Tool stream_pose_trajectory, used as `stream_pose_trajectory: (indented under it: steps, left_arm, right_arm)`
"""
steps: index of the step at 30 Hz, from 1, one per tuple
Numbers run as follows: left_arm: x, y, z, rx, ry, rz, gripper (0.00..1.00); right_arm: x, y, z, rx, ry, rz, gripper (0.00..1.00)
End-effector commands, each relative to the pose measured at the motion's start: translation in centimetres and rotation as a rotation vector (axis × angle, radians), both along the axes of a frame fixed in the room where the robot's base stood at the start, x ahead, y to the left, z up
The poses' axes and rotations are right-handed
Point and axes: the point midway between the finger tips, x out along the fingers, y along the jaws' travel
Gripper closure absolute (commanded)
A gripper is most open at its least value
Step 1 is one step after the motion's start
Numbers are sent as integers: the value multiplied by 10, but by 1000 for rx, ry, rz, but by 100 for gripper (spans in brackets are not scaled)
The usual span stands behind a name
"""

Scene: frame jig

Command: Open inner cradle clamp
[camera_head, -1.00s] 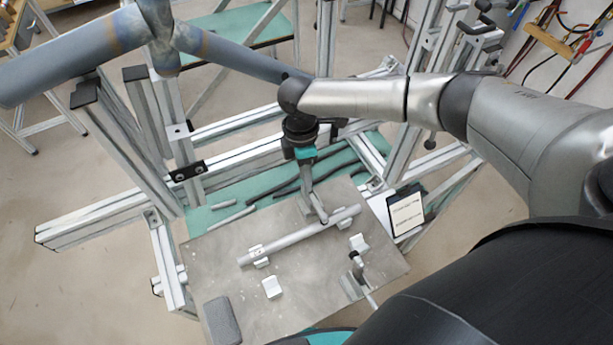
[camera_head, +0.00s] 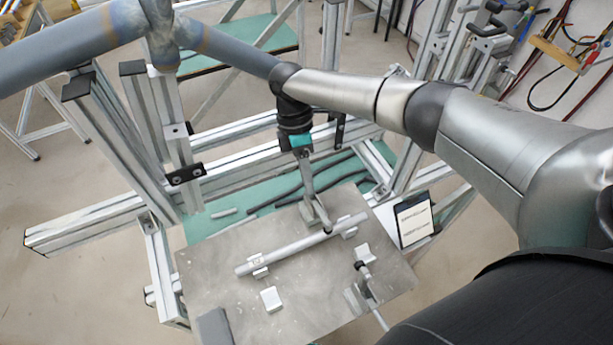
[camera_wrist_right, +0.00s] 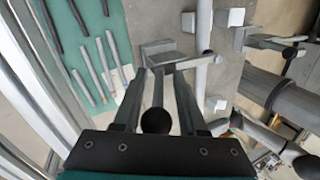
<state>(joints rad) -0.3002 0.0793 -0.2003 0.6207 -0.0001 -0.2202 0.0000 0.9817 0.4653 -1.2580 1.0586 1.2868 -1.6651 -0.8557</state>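The inner cradle clamp (camera_head: 318,216) stands on the metal plate beside a grey tube (camera_head: 290,245). In the right wrist view the clamp (camera_wrist_right: 165,52) has its arm reaching across the tube (camera_wrist_right: 203,50), with a dark tip over it. Its handle runs back toward my right gripper (camera_head: 304,165) and ends in a black ball knob (camera_wrist_right: 156,121). In the wrist view my right gripper (camera_wrist_right: 161,82) has one finger on each side of the handle and knob. The fingers look apart, with narrow gaps beside the knob; contact is unclear. My left gripper is not in view.
A second clamp (camera_head: 364,287) stands at the plate's right. Small light blocks (camera_head: 271,299) sit on the plate (camera_head: 225,275). A tablet-like panel (camera_head: 413,219) is right of it. Aluminium profiles (camera_head: 165,120) rise at the left. Rods lie on the green surface behind.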

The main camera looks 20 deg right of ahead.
Motion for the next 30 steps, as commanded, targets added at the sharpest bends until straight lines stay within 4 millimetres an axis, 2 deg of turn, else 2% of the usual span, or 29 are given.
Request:
stream_pose_trajectory:
  steps: [10, 21, 25, 30]
  left_arm:
    - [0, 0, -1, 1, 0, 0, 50]
    - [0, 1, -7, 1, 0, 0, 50]
    - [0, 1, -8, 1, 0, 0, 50]
    - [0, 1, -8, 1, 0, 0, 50]
  right_arm:
    - [3, 0, 5, 0, -2, 0, 56]
    - [24, 1, 58, 1, -3, -1, 56]
    - [27, 1, 68, 0, -1, 0, 56]
    - [27, 1, 70, 0, 0, 0, 56]
